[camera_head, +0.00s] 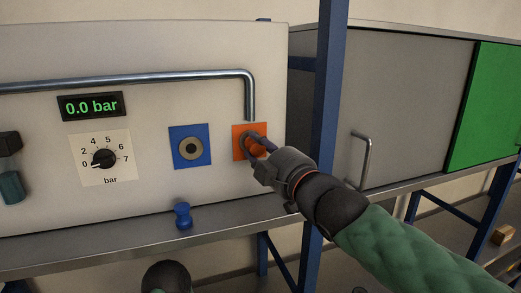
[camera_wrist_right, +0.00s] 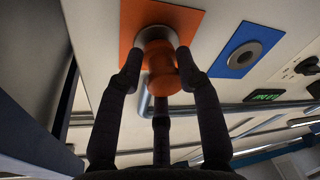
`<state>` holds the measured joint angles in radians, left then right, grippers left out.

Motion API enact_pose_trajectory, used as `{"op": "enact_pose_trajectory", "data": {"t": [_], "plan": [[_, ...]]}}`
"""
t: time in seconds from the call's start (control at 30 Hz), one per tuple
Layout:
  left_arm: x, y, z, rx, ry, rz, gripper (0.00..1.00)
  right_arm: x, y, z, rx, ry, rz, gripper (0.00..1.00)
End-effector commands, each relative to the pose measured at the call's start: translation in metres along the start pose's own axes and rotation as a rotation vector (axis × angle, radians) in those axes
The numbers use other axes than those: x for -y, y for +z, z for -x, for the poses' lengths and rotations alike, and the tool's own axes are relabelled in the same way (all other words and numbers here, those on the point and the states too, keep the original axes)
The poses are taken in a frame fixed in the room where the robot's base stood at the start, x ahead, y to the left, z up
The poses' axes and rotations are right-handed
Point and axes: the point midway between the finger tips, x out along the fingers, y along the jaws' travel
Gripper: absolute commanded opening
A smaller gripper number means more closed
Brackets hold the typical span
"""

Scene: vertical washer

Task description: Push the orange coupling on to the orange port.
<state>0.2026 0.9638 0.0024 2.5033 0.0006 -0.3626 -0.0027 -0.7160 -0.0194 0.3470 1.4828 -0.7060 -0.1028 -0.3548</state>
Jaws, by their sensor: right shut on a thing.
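The orange coupling (camera_wrist_right: 162,78) is between the fingers of my right gripper (camera_wrist_right: 158,72), which is shut on it. The orange port is a metal ring (camera_wrist_right: 154,34) on a square orange plate (camera_wrist_right: 185,18); the coupling is right in front of it, lined up closely. I cannot tell whether it is seated. In the head view my right gripper (camera_head: 261,149) reaches the orange plate (camera_head: 239,131) from the lower right, and its fingers hide most of the coupling and port.
A blue port plate (camera_head: 178,133) with a metal ring is left of the orange one. A blue coupling (camera_head: 183,215) stands on the ledge below. A pressure display (camera_head: 91,106) reads 0.0 bar above a dial (camera_head: 103,158). A metal pipe (camera_head: 150,76) and blue post (camera_head: 329,110) are nearby.

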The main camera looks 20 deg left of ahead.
Motion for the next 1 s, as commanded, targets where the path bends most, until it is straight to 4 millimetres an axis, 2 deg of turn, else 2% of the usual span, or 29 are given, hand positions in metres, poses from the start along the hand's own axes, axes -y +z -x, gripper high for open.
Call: {"op": "enact_pose_trajectory", "data": {"t": [0.43, 0.47, 0.53, 0.57, 0.87, 1.0], "plan": [[-0.0009, 0.0001, 0.0026, 0.000, 0.000, 0.000, 0.40, -0.0003, 0.0018, -0.0080, 0.001, -0.001, 0.000, 0.06], [-0.0009, 0.0001, 0.0026, 0.000, 0.000, 0.000, 0.40, -0.0005, 0.0018, -0.0081, 0.000, -0.001, 0.000, 0.38], [-0.0008, 0.0001, 0.0023, 0.000, 0.000, 0.000, 0.40, -0.0004, 0.0018, -0.0078, 0.000, 0.000, 0.000, 0.58], [-0.0008, 0.0001, 0.0023, 0.000, 0.000, 0.000, 0.40, -0.0003, 0.0018, -0.0078, 0.000, 0.000, 0.000, 0.63], [-0.0008, 0.0000, 0.0023, 0.000, 0.000, 0.000, 0.40, -0.0002, 0.0019, -0.0076, 0.001, -0.001, 0.000, 0.63], [-0.0008, 0.0000, 0.0023, 0.000, 0.000, 0.000, 0.40, -0.0013, 0.0013, -0.0016, 0.000, 0.001, 0.000, 0.63]]}}
